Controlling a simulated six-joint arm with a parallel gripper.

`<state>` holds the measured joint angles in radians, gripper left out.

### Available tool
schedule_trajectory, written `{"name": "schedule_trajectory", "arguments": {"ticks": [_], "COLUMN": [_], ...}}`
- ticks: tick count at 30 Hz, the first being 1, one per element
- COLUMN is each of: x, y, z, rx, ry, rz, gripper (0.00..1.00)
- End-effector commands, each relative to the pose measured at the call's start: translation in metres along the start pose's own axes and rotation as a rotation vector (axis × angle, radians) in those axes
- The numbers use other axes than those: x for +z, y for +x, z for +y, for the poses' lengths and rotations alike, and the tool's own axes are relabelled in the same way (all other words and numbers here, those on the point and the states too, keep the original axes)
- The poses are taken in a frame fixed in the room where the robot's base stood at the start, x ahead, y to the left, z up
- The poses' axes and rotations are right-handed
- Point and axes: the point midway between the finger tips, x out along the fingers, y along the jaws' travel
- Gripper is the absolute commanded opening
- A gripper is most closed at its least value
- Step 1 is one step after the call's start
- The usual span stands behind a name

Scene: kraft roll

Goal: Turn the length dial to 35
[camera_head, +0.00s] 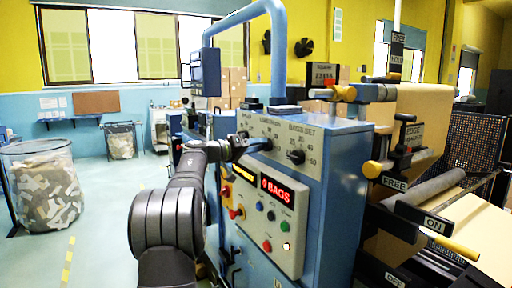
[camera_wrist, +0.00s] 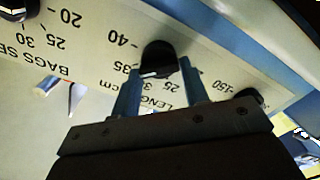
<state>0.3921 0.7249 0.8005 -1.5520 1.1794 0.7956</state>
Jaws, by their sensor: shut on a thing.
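The length dial (camera_wrist: 158,58) is a black knob with a white mark on the pale dial panel. In the wrist view it sits between my gripper's two blue fingers (camera_wrist: 160,80), which are shut on it. The numbers -40, 35 and 25 and the label LENGTH cm show around it, upside down. I cannot read for certain which number the mark points to. In the head view my gripper (camera_head: 250,146) reaches the machine's sloped top panel from the left and mostly hides the dial.
The BAGS SET dial (camera_head: 297,156) is right of my gripper in the head view. Another knob (camera_wrist: 248,97) sits close to the right finger in the wrist view. Below are a red BAGS display (camera_head: 277,190) and several buttons. A blue pipe (camera_head: 277,50) rises behind.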

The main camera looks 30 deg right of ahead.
Motion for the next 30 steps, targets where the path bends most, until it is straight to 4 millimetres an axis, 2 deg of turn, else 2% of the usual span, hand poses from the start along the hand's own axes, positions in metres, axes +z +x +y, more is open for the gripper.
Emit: {"name": "schedule_trajectory", "arguments": {"ticks": [19,20,23,30], "x": [-0.0002,-0.0002,-0.0002,-0.0001], "y": [-0.0004,-0.0004,-0.0004,-0.0002], "z": [-0.0005,-0.0005,-0.0005,-0.0004], "rx": [-0.001,-0.001,-0.001,0.0], "ry": [-0.06,-0.06,-0.06,-0.059], "rz": [0.0,0.0,0.0,0.0], "gripper": [0.18,0.43,0.62,0.63]}}
